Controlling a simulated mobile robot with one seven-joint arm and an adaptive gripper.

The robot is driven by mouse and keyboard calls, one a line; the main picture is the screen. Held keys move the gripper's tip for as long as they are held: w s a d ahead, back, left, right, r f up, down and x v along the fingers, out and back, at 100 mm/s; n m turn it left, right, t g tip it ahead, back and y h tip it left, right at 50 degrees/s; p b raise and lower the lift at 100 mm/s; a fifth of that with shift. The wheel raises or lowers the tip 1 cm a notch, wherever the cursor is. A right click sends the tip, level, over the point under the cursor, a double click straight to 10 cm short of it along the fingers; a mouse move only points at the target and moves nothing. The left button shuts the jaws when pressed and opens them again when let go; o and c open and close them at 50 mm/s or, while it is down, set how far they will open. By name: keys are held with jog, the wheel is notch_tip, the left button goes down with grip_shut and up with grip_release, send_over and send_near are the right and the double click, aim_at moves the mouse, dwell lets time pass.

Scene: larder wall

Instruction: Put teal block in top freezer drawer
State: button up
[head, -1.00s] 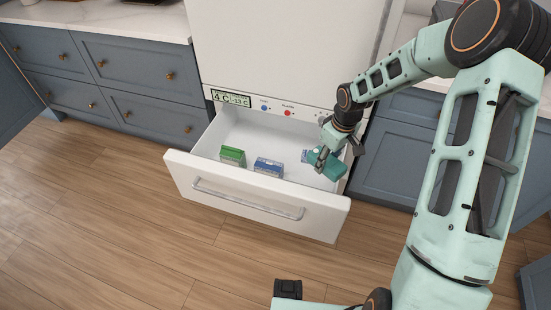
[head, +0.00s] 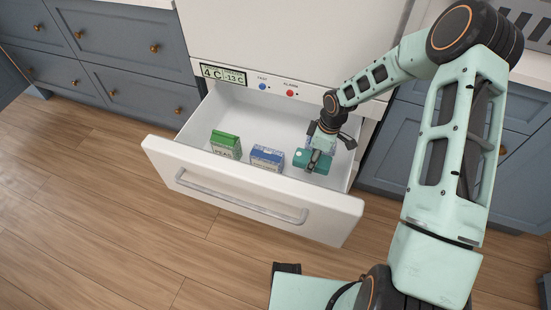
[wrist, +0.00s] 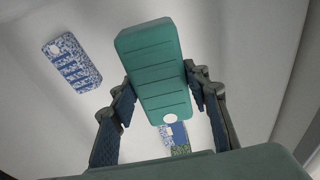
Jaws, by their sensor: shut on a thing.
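The teal block (head: 302,159) is a rounded slab held by my gripper (head: 318,152) inside the open top freezer drawer (head: 225,190), near its right side. In the wrist view the ribbed teal block (wrist: 158,80) with a white dot sits between the two fingers of my gripper (wrist: 160,98). The fingers press on its sides. The drawer is pulled out, with a long handle on its white front. Whether the block touches the drawer floor cannot be told.
A green box (head: 224,143) and a blue box (head: 267,157) stand in the drawer left of the block. A blue-and-white patterned pack (wrist: 72,62) lies on the drawer floor in the wrist view. Grey-blue cabinets (head: 130,75) flank the freezer.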

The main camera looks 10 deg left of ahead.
aim_at(309, 179)
notch_tip(309, 179, down, 4)
jog(key=shift+w+r+b, duration=0.1)
jog(key=shift+r+b, duration=0.1)
jog(key=shift+b, duration=0.9)
notch_tip(309, 179, down, 10)
jog(key=b, duration=0.2)
jog(key=shift+r+b, duration=0.2)
jog(key=shift+b, duration=0.1)
jog(key=shift+f, duration=0.2)
jog(key=o, duration=1.4)
jog(key=shift+r, duration=0.2)
jog(key=r+p, duration=0.1)
jog(key=r, duration=0.3)
jog(key=d+r+p, duration=0.1)
jog(key=r, duration=0.3)
jog(key=r+p, duration=0.1)
jog(key=r, duration=0.3)
jog(key=shift+d, duration=0.4)
